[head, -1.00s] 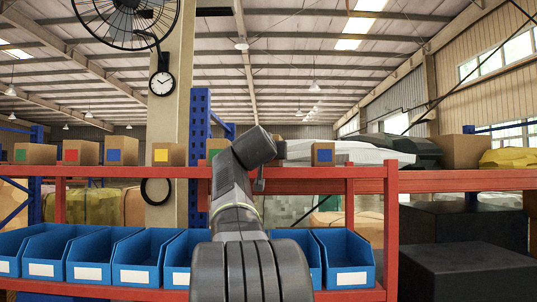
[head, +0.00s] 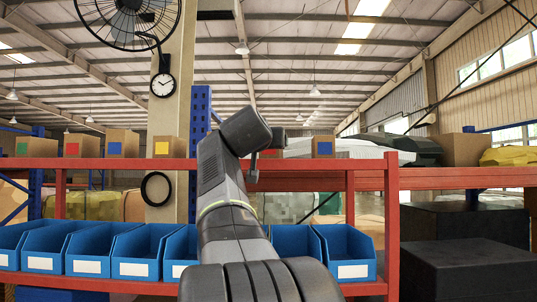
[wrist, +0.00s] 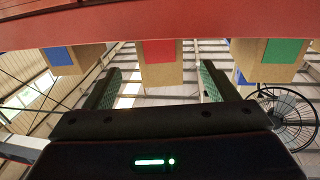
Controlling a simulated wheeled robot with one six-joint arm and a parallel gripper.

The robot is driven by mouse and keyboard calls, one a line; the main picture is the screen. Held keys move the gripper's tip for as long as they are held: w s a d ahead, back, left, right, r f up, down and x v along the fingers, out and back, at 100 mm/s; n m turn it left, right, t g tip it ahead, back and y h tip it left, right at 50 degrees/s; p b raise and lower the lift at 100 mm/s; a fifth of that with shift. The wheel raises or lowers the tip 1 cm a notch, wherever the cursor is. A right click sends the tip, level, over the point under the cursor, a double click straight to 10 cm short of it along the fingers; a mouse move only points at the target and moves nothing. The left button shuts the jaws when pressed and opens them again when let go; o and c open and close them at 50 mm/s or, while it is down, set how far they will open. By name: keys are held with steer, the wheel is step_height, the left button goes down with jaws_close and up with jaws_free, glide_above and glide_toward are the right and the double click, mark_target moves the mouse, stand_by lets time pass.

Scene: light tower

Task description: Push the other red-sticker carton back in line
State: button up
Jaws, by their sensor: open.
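The red-sticker carton (head: 279,138) on the right part of the shelf is mostly hidden behind my arm in the head view. In the upside-down wrist view its red-sticker face (wrist: 160,62) shows in the middle, framed between the fingers. My gripper (wrist: 161,68) is open and empty, apart from the carton. Another red-sticker carton (head: 80,145) stands further left on the same shelf. How far the middle carton is out of line I cannot tell.
A blue-sticker carton (wrist: 68,58) and a green-sticker carton (wrist: 270,58) flank it. The red shelf beam (wrist: 110,22) runs along the cartons' base. Blue bins (head: 90,250) fill the lower shelf. A yellow-sticker carton (head: 168,147) stands left of my arm.

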mark_target(271, 153)
steer(key=s, duration=0.1)
steer(key=s+b, duration=0.1)
steer(key=s, duration=0.1)
steer(key=s+a, duration=0.1)
steer(key=s, duration=0.1)
steer(key=shift+s, duration=0.25)
steer(key=shift+w+d, duration=0.1)
steer(key=shift+w, duration=0.05)
steer(key=w+p, duration=0.1)
steer(key=w, duration=0.3)
steer(key=w+d+p, duration=0.1)
steer(key=w+p, duration=0.1)
steer(key=w, duration=0.2)
steer(key=w+p, duration=0.2)
steer(key=w, duration=0.2)
steer(key=shift+d, duration=0.4)
steer(key=shift+w+d, duration=0.1)
steer(key=shift+w, duration=0.6)
